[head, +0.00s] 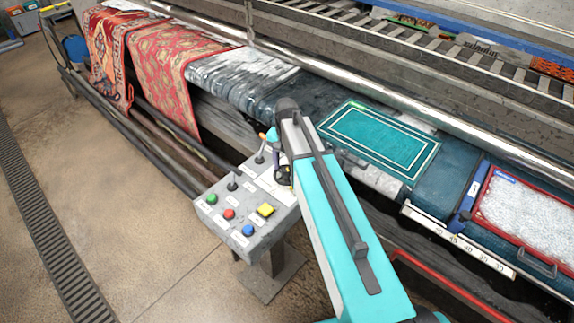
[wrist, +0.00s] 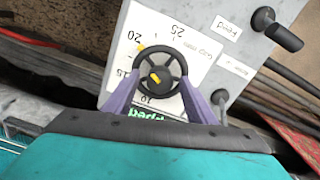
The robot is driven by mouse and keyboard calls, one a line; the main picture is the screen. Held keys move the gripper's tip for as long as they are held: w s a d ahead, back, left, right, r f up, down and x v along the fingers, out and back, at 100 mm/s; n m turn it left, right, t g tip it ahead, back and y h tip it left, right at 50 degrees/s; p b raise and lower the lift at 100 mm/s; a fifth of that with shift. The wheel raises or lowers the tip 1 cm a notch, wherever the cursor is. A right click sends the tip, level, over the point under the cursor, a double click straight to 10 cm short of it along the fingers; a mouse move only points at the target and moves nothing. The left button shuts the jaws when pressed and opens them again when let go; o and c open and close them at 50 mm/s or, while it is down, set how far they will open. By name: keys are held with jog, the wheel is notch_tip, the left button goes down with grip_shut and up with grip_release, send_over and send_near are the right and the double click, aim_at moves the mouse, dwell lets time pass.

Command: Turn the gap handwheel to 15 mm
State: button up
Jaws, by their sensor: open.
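The gap handwheel (wrist: 161,71) is a dark spoked wheel on a white dial plate (wrist: 178,30) in the wrist view. A yellow mark on the wheel's rim lies close to the 20, and another yellow mark sits on the hub. My gripper (wrist: 160,82) is open, its two purple fingers on either side of the wheel's lower half. Whether they touch the rim cannot be told. In the head view the handwheel (head: 284,176) is partly hidden by my arm.
The grey control box (head: 240,232) has coloured buttons and black levers; one lever (wrist: 276,28) labelled Feed stands right of the dial. Rollers, red rugs (head: 165,75) and a teal rug (head: 385,138) lie on the machine behind. Open concrete floor (head: 90,200) is at left.

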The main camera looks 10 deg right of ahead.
jog(key=c, duration=1)
jog(key=shift+c, duration=0.2)
jog(key=shift+n, duration=0.4)
jog(key=n+b, duration=0.2)
jog(key=n, duration=0.3)
jog(key=n+b, duration=0.1)
jog(key=n, duration=0.5)
jog(key=shift+b, duration=0.35)
jog(key=shift+w, duration=0.1)
jog(key=o, duration=1)
